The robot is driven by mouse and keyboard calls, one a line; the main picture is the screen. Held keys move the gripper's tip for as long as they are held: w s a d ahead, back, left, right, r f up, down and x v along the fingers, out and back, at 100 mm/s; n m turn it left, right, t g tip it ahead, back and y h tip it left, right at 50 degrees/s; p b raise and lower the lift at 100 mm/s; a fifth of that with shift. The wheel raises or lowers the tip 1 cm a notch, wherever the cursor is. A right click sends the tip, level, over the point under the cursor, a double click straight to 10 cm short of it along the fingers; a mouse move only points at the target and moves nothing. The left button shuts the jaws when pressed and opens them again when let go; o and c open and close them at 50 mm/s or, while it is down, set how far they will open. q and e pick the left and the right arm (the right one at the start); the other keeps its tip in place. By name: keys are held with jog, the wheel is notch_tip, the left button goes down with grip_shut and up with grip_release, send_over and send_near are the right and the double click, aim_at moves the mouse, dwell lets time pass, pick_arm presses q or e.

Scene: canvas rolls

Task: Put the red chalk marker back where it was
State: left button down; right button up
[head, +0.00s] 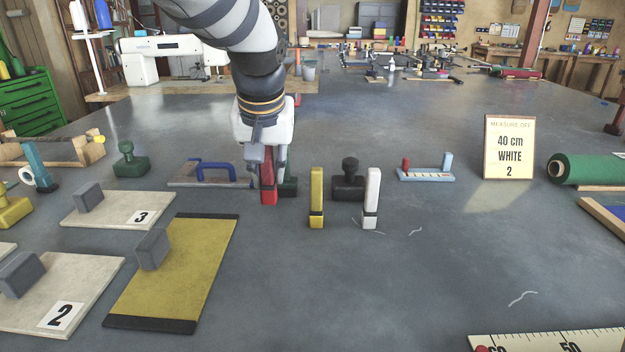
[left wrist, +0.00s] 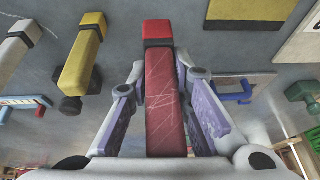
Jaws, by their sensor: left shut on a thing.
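The red chalk marker (head: 268,188) is upright, left of the upright yellow marker (head: 317,190) and white marker (head: 372,188). My left gripper (head: 265,160) is shut on the red marker from above. In the left wrist view the red marker (left wrist: 165,90) lies between the two fingers of my left gripper (left wrist: 165,100), with the yellow marker (left wrist: 85,52) and white marker (left wrist: 20,42) to its left. I cannot tell whether the red marker's base touches the table. My right gripper is not in view.
A dark weight (head: 350,182) stands behind the yellow and white markers. A blue-handled board (head: 180,180) and yellow panel (head: 185,275) lie left. A sign (head: 509,148) reads 40 cm white 2. The front middle is mostly clear.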

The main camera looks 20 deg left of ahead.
aim_at(261, 190)
pick_arm(q)
jog(key=x, duration=0.3)
jog(key=a+x, duration=0.1)
jog(key=x, duration=0.2)
jog(key=shift+s+a+f, duration=0.15)
jog(key=shift+a, duration=0.1)
jog(key=shift+f, duration=0.3)
jog(key=c, duration=1.5)
grip_release()
jog(key=shift+f, duration=0.1)
jog(key=shift+o, duration=0.2)
jog(key=v, duration=1.2)
jog(key=shift+s, duration=0.15)
